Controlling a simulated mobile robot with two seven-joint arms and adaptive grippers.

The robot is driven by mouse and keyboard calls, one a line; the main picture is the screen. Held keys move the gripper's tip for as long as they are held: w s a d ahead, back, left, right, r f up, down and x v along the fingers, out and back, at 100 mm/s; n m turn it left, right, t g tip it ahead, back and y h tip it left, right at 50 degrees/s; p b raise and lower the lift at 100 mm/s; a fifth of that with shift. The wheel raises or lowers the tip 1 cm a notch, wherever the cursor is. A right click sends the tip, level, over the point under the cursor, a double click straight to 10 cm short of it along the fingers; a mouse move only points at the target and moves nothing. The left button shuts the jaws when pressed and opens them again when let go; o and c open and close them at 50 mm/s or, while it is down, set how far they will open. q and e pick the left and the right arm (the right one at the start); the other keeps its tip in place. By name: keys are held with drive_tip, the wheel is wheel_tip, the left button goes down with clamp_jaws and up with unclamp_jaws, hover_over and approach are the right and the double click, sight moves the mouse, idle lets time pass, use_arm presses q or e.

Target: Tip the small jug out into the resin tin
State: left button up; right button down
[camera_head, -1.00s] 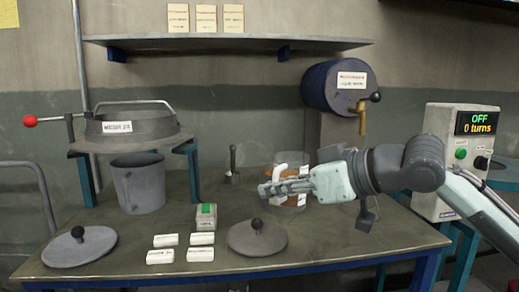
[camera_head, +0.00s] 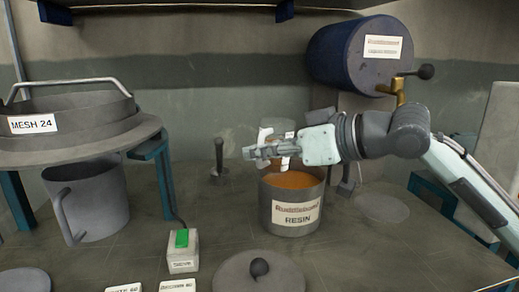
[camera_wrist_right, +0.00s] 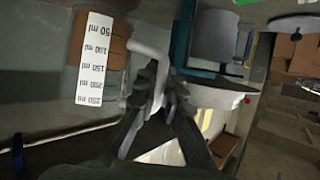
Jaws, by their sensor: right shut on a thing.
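The resin tin (camera_head: 265,207), a grey can labelled RESIN, stands open on the bench with orange-brown contents at its top. My right gripper (camera_head: 250,153) is above the tin's back rim. It is shut on the handle of the small jug (camera_head: 277,125), a clear vessel mostly hidden behind the fingers. In the right wrist view the jug (camera_wrist_right: 118,48) shows a white millilitre scale and brown contents, with its pale handle between the fingertips (camera_wrist_right: 158,100). I cannot tell the jug's exact tilt. My left gripper is not in view.
A round lid (camera_head: 230,280) lies in front of the tin. A switch box (camera_head: 183,250), a grey bucket (camera_head: 100,205) and the MESH 24 sieve (camera_head: 70,120) are left. A blue drum (camera_head: 345,60) with a brass tap hangs behind. Bench right of the tin is mostly clear.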

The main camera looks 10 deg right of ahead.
sight(263, 135)
drive_tip(key=r+m+y, duration=0.1)
drive_tip(key=r+m+t+y, duration=0.1)
drive_tip(key=m+y, duration=0.1)
drive_tip(key=shift+s+a, duration=0.2)
drive_tip(key=shift+a, duration=0.15)
drive_tip(key=m+b, duration=0.1)
drive_tip(key=r+m+t+y+b, duration=0.1)
drive_tip(key=shift+w+d+b, duration=0.1)
drive_tip(key=shift+d+b, duration=0.2)
drive_tip(key=shift+d, duration=0.05)
use_arm(q)
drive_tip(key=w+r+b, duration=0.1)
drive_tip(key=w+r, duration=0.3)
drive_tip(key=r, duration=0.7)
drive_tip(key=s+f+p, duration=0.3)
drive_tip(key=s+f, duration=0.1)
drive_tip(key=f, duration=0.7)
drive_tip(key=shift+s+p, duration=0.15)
drive_tip(key=shift+p, duration=0.15)
use_arm(e)
drive_tip(key=d+r+m+t+h, duration=0.1)
drive_tip(key=d+r+m+t, duration=0.2)
drive_tip(key=m+t, duration=0.2)
drive_tip(key=w+d+r+m+t+h, duration=0.1)
drive_tip(key=d+r+m+t+h, duration=0.1)
drive_tip(key=m+t, duration=0.4)
drive_tip(key=shift+d+r+m, duration=0.5)
drive_tip(key=shift+d+m, duration=0.5)
drive_tip(key=shift+m, duration=1.8)
drive_tip(key=shift+w, duration=0.1)
